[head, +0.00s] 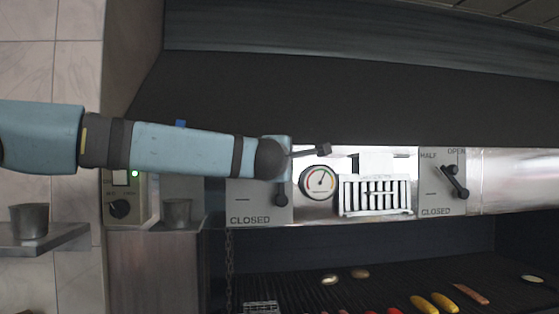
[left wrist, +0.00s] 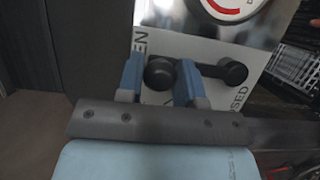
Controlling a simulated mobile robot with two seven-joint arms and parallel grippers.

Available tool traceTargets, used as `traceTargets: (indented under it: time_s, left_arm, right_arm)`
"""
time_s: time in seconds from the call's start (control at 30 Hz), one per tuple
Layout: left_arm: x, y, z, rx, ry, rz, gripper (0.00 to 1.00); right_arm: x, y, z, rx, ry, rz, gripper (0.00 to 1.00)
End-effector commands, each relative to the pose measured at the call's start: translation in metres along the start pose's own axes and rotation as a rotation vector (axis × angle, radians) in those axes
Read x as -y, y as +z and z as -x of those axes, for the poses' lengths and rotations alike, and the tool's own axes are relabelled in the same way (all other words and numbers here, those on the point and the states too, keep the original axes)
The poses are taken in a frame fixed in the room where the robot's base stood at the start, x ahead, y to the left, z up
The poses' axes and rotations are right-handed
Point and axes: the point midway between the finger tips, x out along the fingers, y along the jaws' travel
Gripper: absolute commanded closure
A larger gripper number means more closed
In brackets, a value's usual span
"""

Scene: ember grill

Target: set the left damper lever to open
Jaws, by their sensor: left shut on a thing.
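The left damper lever (left wrist: 212,70) is black, on a pale plate in the left wrist view. One round end sits between my left gripper's (left wrist: 158,82) blue fingers, which are shut on it. The other round end points right, toward the lettering CLOSED. The lettering at the plate's left, partly hidden by a finger, ends in EN. In the head view my left forearm and wrist cover the top of the left damper plate (head: 243,200). My right gripper is not in view.
A round gauge (head: 319,182) and a white vent grille (head: 375,196) are right of the left plate. A second damper lever (head: 455,181) is further right. Below lies the dark grill (head: 390,280) with food on it. A metal cup (head: 29,220) stands on a shelf at left.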

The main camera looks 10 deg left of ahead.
Motion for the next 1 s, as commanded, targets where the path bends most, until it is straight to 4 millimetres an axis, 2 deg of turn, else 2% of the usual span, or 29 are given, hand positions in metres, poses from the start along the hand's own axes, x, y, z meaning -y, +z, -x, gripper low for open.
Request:
traceTargets:
  time_s: [0.47, 0.5, 0.6, 0.87, 1.0]
  left_arm:
    - [-0.002, 0.002, 0.0, 0.002, -0.002, -0.013, 1.0]
    - [-0.002, 0.002, 0.0, 0.002, -0.002, -0.013, 0.64]
    - [-0.002, 0.002, 0.0, 0.002, -0.003, -0.013, 0.44]
    - [-0.001, 0.002, 0.0, 0.001, -0.004, -0.012, 0.44]
    - [0.001, 0.002, 0.01, 0.002, -0.004, -0.012, 0.44]
  right_arm:
    - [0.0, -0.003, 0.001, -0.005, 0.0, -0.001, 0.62]
    - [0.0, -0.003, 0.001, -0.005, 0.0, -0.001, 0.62]
    - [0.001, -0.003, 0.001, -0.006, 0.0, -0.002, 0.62]
    - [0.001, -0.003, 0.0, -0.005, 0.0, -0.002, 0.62]
    - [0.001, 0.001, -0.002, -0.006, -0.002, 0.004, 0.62]
